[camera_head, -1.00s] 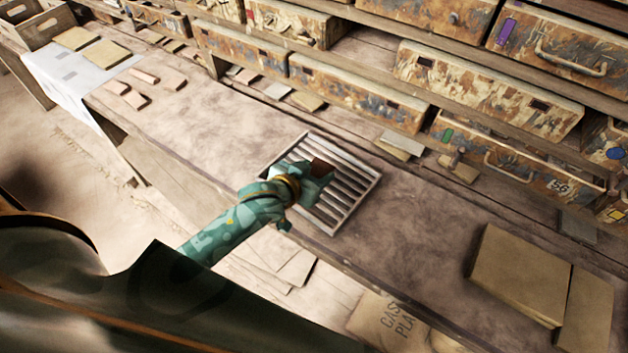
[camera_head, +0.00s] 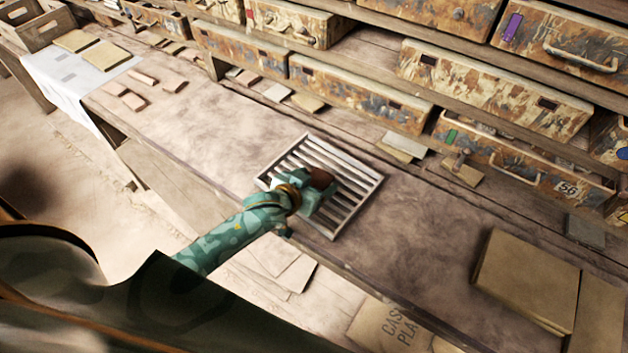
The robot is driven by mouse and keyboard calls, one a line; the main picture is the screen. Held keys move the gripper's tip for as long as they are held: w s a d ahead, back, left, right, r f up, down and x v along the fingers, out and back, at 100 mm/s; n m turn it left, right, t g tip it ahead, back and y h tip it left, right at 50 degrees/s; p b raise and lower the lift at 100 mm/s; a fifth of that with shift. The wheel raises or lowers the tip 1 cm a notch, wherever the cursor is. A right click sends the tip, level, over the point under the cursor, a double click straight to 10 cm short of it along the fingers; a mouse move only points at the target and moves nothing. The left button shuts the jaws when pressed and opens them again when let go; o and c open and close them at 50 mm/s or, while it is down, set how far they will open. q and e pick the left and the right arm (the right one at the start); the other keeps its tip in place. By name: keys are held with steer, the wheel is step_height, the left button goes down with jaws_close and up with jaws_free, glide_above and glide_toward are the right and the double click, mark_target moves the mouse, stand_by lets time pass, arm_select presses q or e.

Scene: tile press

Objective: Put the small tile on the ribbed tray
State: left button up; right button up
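The ribbed tray (camera_head: 358,190) is a pale slatted frame lying near the front edge of the long workbench. My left gripper (camera_head: 319,184), at the end of a green patterned arm, is over the middle of the tray. My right gripper is not in view.
Several small pinkish tiles (camera_head: 133,101) lie on the bench at the left, near a white sheet (camera_head: 68,79). Large tan boards (camera_head: 527,279) lie at the right. Rusty drawers (camera_head: 493,88) line the back. The bench on both sides of the tray is clear.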

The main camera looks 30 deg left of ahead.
arm_select(q)
steer(key=shift+r, duration=0.2)
steer(key=p+v, duration=0.3)
steer(key=v, duration=0.9)
steer(key=shift+f, duration=0.1)
stand_by(0.7)
